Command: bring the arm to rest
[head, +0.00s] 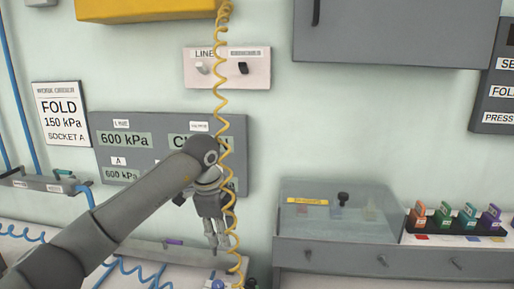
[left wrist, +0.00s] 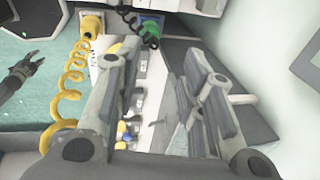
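My left arm reaches in from the lower left in the head view. Its gripper (head: 215,240) points down in front of the wall, beside a hanging yellow coiled cord (head: 229,190). In the left wrist view the two fingers of this gripper (left wrist: 165,85) stand apart with nothing held between them. The yellow cord (left wrist: 72,80) runs left of the fingers there. A dark claw-like shape (left wrist: 25,75) at the left edge of that view looks like my other gripper; its opening is unclear. The right arm does not show in the head view.
A grey pressure panel (head: 110,165) and a switch plate (head: 226,78) are on the wall. A clear-lidded grey case (head: 330,255) stands right of the gripper, with several coloured tags (head: 443,214) beside it. Blue hoses (head: 15,85) hang at left.

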